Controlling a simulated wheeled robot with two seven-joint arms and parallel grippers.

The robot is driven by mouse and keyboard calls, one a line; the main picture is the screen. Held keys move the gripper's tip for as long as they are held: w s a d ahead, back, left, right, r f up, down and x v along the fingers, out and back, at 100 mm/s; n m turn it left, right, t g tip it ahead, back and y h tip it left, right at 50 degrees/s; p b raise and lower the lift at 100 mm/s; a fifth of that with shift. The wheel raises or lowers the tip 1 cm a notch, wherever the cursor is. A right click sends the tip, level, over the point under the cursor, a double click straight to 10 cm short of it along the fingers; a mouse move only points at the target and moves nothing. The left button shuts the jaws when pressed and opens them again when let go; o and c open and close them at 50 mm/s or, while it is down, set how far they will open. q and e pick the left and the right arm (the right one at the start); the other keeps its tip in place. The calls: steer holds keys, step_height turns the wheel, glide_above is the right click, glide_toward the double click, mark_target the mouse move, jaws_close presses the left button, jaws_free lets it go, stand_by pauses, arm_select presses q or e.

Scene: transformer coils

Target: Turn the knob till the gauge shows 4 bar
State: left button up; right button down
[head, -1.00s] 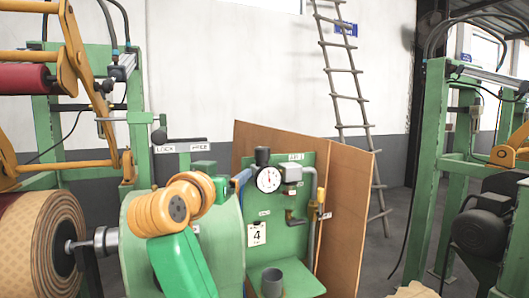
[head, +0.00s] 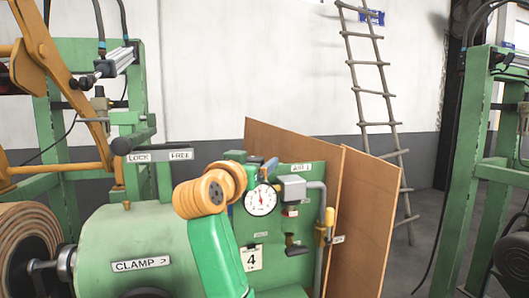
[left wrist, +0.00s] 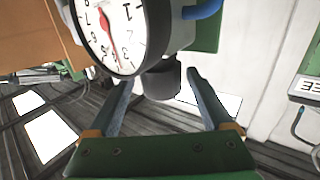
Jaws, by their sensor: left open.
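The gauge (head: 260,199) has a white dial and red needle on the green panel (head: 295,178). Its needle points nearly straight up in the head view. In the left wrist view the gauge (left wrist: 108,30) is upside down and partly cut off; the needle lies among the middle numerals, exact value unclear. The black knob (left wrist: 162,80) is beside the gauge, between the two fingers of my open left gripper (left wrist: 160,88), with gaps on both sides. In the head view my left gripper (head: 264,168) is at the gauge's top, mostly hidden by its wrist, which also hides the knob. My right gripper is out of view.
A card reading 4 (head: 252,258) hangs below the gauge. Grey pipework (head: 312,200) is right of it, before brown boards (head: 365,220). A green drum marked CLAMP (head: 140,250) and a LOCK/FREE lever (head: 122,146) are on the left.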

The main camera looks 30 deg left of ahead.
mark_target(262, 159)
arm_select(q)
steer(key=x, duration=0.1)
steer(key=p+x, duration=0.1)
steer(key=x, duration=0.1)
steer(key=shift+s+a+r, duration=0.1)
steer(key=shift+r, duration=0.1)
steer(key=shift+w+f, duration=0.2)
steer(key=shift+w, duration=0.15)
steer(key=shift+s, duration=0.15)
jaws_close()
steer(key=shift+m+h, duration=0.7)
steer(key=shift+h, duration=0.3)
steer(key=shift+d+r+m+t+h, duration=0.1)
steer(key=shift+d+m+t+h, duration=0.1)
steer(key=shift+m+h, duration=0.35)
steer(key=shift+d+m+t+h, duration=0.1)
steer(key=shift+d+m+h, duration=0.15)
steer(key=shift+h, duration=0.5)
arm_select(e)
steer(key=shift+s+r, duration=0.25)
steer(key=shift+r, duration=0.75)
arm_select(q)
jaws_free()
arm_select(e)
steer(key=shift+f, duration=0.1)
